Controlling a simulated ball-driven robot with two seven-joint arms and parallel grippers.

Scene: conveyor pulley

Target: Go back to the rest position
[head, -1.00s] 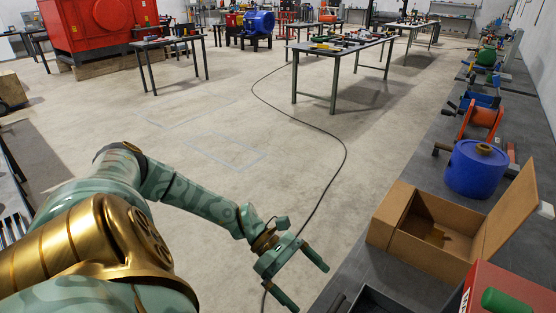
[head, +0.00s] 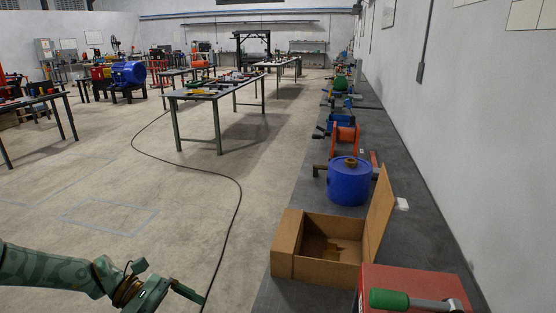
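My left gripper (head: 160,293) is at the bottom left of the head view, over the concrete floor. One finger shows at the upper end of its palm, set wide, and the other is cut off by the bottom edge. It looks open, and nothing shows in it. It is left of the bench and touches nothing that I can see. My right arm and gripper are not in view.
A dark bench (head: 419,203) runs along the right wall. It holds an open cardboard box (head: 285,240), a blue drum (head: 347,184), an orange reel (head: 346,138) and a red case (head: 400,280) with a green-handled tool (head: 390,299). A cable (head: 232,225) crosses the clear floor.

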